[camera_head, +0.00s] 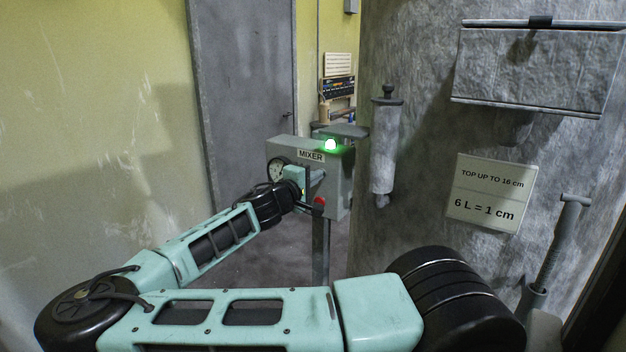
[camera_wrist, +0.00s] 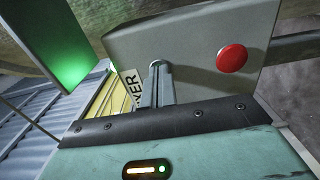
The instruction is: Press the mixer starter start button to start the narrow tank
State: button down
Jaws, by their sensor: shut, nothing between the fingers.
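The mixer starter is a grey box (camera_head: 338,180) on a post, labelled MIXER, with a round dial on its left. A green lamp (camera_head: 330,144) on top of it is lit. A red button (camera_head: 319,202) sits low on its face and also shows in the wrist view (camera_wrist: 232,58). My gripper (camera_head: 315,174) is shut and empty, with its fingertips at the box face above the red button. In the wrist view the fingers (camera_wrist: 159,68) reach the face beside the label. No start button shows; the fingers may cover it. I cannot tell whether they touch.
A large grey curved tank wall (camera_head: 420,130) fills the right, carrying a vertical cylinder (camera_head: 384,145), a grey box (camera_head: 535,70) and a sign (camera_head: 489,193) reading "TOP UP TO 16 cm, 6 L = 1 cm". A grey door (camera_head: 243,90) stands behind. A yellow wall (camera_head: 100,90) is at left.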

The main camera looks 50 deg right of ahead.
jog(key=shift+s+a, duration=0.15)
jog(key=shift+a, duration=1.25)
jog(key=shift+s+a, duration=0.1)
jog(key=shift+a, duration=1.25)
